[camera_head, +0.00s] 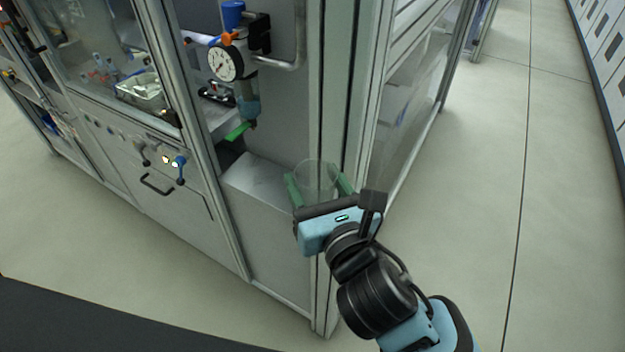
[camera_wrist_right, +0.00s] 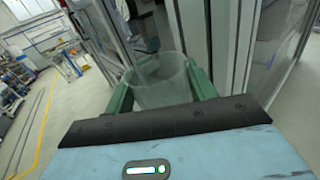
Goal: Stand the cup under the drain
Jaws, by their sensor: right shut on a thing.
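A clear cup (camera_head: 316,180) is held upright between the green fingers of my right gripper (camera_head: 318,186). The cup also shows in the right wrist view (camera_wrist_right: 160,84), with one finger on each side. The drain (camera_head: 252,124) is at the bottom end of the filter bowl, below a round gauge (camera_head: 226,64) on the cabinet wall. The cup is to the right of the drain and lower in the head view, apart from it. My left gripper is not in view.
A grey box-like ledge (camera_head: 262,184) lies below the drain. A cabinet post (camera_head: 345,110) stands right behind the cup. A green lever (camera_head: 238,131) sticks out near the drain. Open floor (camera_head: 480,220) lies to the right.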

